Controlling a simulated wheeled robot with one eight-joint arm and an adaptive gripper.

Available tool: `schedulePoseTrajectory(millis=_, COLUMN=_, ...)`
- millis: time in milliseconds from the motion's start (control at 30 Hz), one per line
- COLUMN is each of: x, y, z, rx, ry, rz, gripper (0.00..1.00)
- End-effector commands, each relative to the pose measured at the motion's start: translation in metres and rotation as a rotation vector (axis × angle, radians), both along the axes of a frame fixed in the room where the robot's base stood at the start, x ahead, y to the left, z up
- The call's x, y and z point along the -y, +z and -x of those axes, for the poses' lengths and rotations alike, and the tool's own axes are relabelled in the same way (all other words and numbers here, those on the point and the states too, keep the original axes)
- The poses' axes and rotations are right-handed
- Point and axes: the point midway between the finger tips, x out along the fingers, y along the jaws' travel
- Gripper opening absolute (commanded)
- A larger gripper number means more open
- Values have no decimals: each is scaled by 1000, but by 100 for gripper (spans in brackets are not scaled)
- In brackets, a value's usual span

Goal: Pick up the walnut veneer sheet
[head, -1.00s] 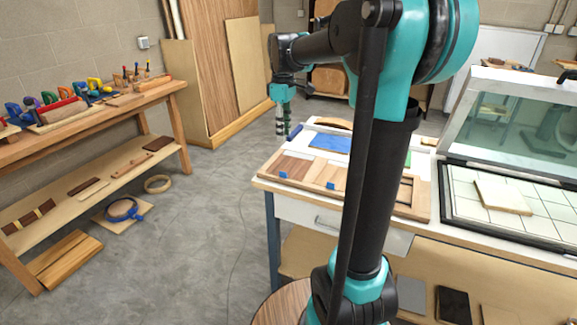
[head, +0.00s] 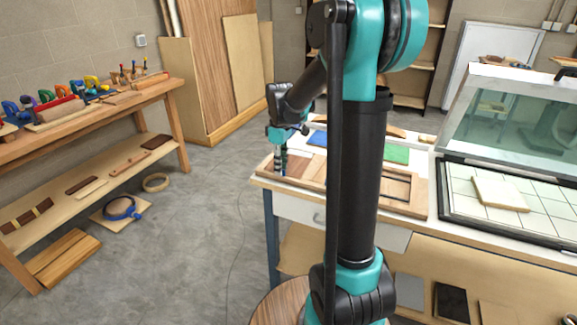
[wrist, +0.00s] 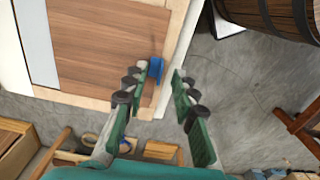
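A brown wood sheet, which looks like the walnut veneer sheet (wrist: 105,45), lies flat in a lighter wooden frame in the wrist view. A blue tab (wrist: 157,70) sits at its edge. In the head view the sheet (head: 300,166) is at the left end of the bench and partly hidden by my gripper. My gripper (wrist: 163,74) is open and empty, with its two green fingers apart. One finger is over the frame by the blue tab and the other is towards the bench edge. I cannot tell whether either touches anything.
The wooden tray (head: 415,208) runs along the front of the white bench. Blue (head: 318,138) and green (head: 396,154) sheets lie behind it. A glass-lidded press (head: 545,222) stands at right. A barrel (wrist: 275,15) shows in the wrist view.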

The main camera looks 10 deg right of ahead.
Motion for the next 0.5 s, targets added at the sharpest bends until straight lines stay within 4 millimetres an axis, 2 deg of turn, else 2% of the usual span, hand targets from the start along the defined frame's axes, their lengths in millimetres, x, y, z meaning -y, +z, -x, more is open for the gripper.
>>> schedulePoseTrajectory(millis=100, x=0, y=-9, z=0, rx=0, ry=0, rz=0, gripper=27)
schedulePoseTrajectory(millis=367, x=0, y=-11, z=0, rx=0, ry=0, rz=0, gripper=26)
schedulePoseTrajectory(millis=500, x=0, y=-11, z=0, rx=0, ry=0, rz=0, gripper=8)
